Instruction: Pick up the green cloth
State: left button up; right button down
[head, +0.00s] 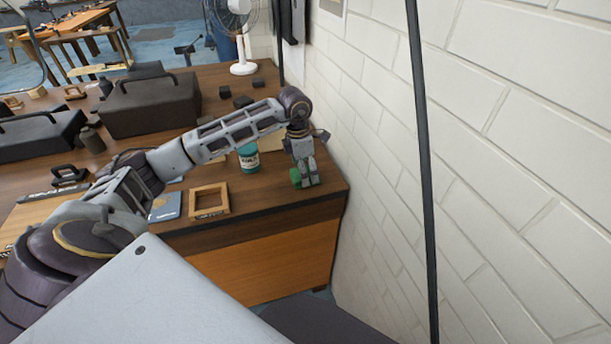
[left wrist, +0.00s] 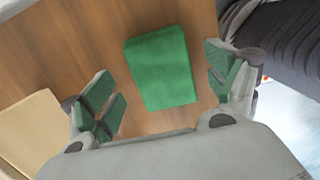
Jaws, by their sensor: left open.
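The green cloth (left wrist: 162,68) lies on the brown wooden table, a flat folded rectangle in the left wrist view. My left gripper (left wrist: 160,88) is open, with one green-padded finger on either side of the cloth in the picture and a gap on both sides. In the head view my left gripper (head: 304,176) points down over the table's right end, close to the white wall. Green shows at its fingers there, but I cannot tell pads from cloth. My right gripper is not in view.
A teal-labelled jar (head: 248,158) stands left of my left gripper. A small wooden frame (head: 209,201) lies near the table's front edge. Dark toolboxes (head: 150,103) stand farther back. The white brick wall (head: 390,130) closes off the right side.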

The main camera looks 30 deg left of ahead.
pick_arm(q)
jog(key=shift+w+f, duration=0.1)
jog(key=shift+f, duration=0.8)
jog(key=c, duration=1.1)
